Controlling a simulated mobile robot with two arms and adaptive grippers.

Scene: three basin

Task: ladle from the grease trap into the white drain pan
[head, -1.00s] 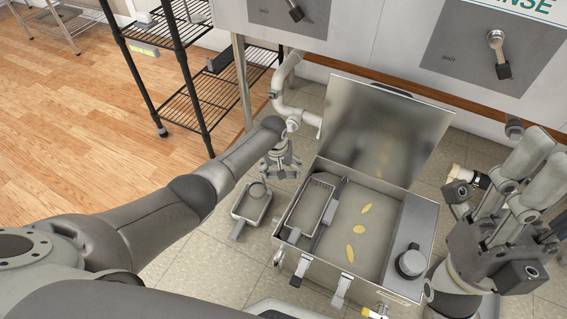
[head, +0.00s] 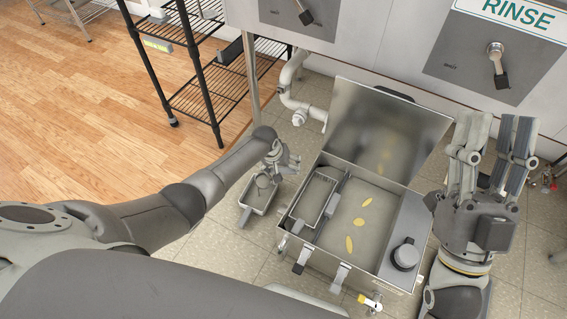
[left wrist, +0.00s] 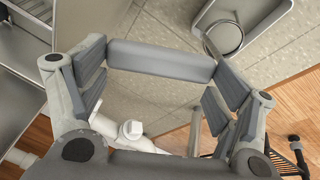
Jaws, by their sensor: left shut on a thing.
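The grease trap (head: 321,156) is an open steel box on the floor, its lid raised at the back. Three yellow patches (head: 359,222) show in its middle compartment. My left gripper (head: 281,163) is left of the trap, shut on the grey grip (left wrist: 160,60) of the ladle. The ladle's round bowl (head: 263,181) is over or in a small grey metal tray (head: 245,212) left of the trap; it also shows in the left wrist view (left wrist: 223,38). My right gripper (head: 492,145) is open and empty, fingers up, right of the trap. A pale pan-like edge (head: 305,299) at the bottom is mostly hidden by my arm.
A slotted basket (head: 315,197) sits in the trap's left side, and a dark round knob (head: 405,256) is at its front right. White pipes (head: 289,92) and a black wire rack (head: 200,95) stand behind left. Latches (head: 340,277) stick out in front.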

